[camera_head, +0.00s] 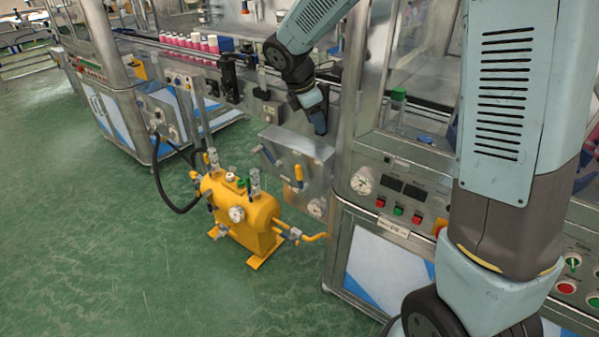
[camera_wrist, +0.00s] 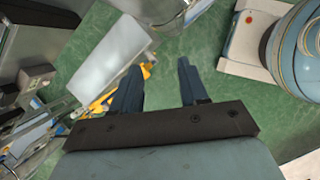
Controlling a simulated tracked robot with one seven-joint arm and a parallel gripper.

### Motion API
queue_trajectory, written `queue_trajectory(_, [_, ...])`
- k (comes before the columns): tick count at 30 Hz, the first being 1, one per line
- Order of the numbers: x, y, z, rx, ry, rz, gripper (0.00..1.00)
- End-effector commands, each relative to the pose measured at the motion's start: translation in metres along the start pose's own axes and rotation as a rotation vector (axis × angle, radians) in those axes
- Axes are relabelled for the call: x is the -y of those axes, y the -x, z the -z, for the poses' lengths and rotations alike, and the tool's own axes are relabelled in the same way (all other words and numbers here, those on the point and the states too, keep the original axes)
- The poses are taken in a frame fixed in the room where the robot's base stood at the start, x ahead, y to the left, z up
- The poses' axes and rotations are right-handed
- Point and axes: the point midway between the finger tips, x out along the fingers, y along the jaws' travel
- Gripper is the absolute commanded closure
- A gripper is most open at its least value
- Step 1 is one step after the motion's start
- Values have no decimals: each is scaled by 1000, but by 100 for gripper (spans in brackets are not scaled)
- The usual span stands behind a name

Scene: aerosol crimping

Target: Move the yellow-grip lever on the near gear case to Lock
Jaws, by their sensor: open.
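The near gear case (camera_head: 310,152) is a silver box on the front of the line, and its pale top (camera_wrist: 110,60) shows in the wrist view. A yellow-grip lever (camera_head: 299,174) hangs down on its front face; a small yellow piece beside the box in the wrist view may be its grip. A second lever with a dark grip (camera_head: 267,154) sits to its left. My gripper (camera_head: 318,122) is above and behind the lever, over the case's top, apart from the grip. In the wrist view my gripper (camera_wrist: 157,82) is open and empty. Lock markings are too small to read.
A yellow tank (camera_head: 240,215) with gauges and valves stands on the green floor below and left of the case. A steel cabinet (camera_head: 385,265) with buttons and a gauge stands to the right. Pink cans (camera_head: 196,42) line the conveyor behind. The floor at the front left is clear.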

Motion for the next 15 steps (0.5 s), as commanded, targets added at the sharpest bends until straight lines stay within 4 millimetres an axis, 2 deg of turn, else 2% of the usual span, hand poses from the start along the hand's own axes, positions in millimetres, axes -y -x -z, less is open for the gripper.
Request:
queue_trajectory(1, [-10,-12,15,5,80,9,56])
queue_trajectory(3, [-23,-26,34,13,195,16,56])
queue_trajectory(9, [-50,-59,80,29,460,29,56])
queue_trajectory(15, [-61,-76,104,35,592,34,56])
